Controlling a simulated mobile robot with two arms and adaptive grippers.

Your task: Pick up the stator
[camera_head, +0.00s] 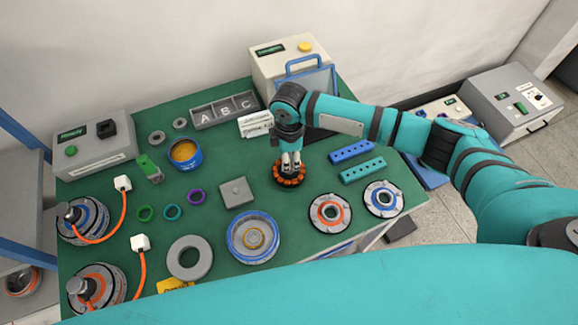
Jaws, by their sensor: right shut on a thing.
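The stator (289,177) is a dark round part with an orange ring of windings, at the middle right of the green table. My right gripper (290,163) points straight down over its centre and is shut on it. The fingers hide part of the stator's middle. The stator looks to be on or just above the table; I cannot tell which. My left gripper is not in view.
Blue and teal hole blocks (362,170) and two flanged discs (330,212) lie right of the stator. A grey square block (236,193) and a blue-rimmed wheel (253,237) lie left and in front. A machine with a blue handle (302,64) stands behind.

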